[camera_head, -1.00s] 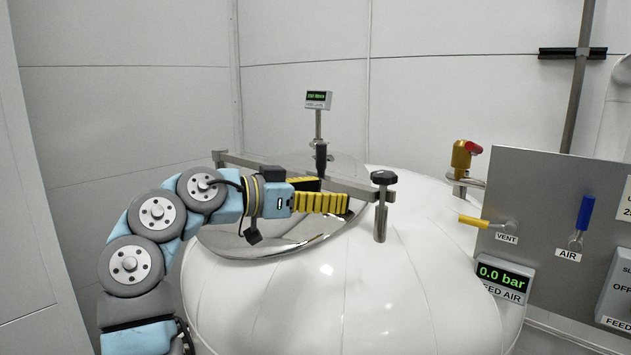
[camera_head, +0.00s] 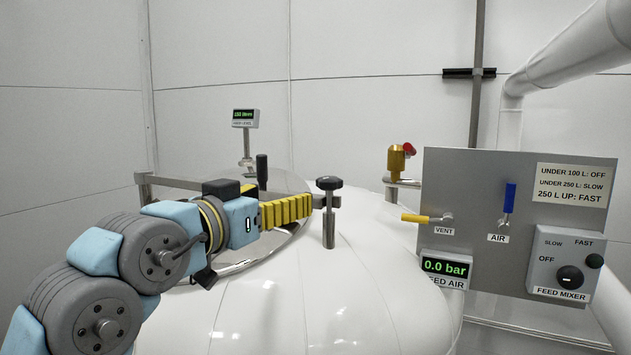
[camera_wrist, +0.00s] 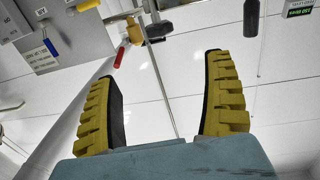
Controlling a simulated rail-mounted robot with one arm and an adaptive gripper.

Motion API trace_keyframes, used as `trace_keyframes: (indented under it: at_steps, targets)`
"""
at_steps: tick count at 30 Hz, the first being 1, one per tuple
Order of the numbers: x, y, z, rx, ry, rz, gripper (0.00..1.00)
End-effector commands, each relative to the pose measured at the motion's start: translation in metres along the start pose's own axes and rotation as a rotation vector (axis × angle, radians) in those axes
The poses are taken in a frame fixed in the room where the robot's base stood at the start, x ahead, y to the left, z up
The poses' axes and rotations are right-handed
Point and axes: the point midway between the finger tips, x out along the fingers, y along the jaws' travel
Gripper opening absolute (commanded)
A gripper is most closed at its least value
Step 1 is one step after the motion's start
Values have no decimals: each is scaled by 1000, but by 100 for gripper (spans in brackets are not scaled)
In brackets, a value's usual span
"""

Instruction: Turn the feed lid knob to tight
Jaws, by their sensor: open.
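The feed lid knob (camera_head: 329,184) is a black knob on an upright metal post at the right end of the lid's clamp bar (camera_head: 175,180), on the white tank. My gripper (camera_head: 311,206) is left of the knob in the head view, its yellow-ribbed fingers pointing right, a little below the knob's top and close to its post. I cannot tell whether they touch. In the wrist view my gripper (camera_wrist: 168,82) is open with nothing between its fingers. The knob's tight or loose state does not show.
A panel (camera_head: 490,240) with vent and air levers and the feed mixer switch stands right of the tank. A brass valve (camera_head: 397,160) is behind it. A black upright handle (camera_head: 262,172) and a level display (camera_head: 245,118) stand beyond my gripper. The pressure display (camera_head: 446,268) reads 0.0 bar.

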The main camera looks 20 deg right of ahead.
Motion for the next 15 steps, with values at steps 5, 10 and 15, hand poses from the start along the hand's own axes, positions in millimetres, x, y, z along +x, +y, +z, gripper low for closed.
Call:
trace_keyframes:
  at_steps: [5,10,15]
  targets:
    - [26,2,-2,-1,-1,5,84]
    - [51,2,-3,0,1,3,84]
    - [79,1,-2,-1,-3,3,84]
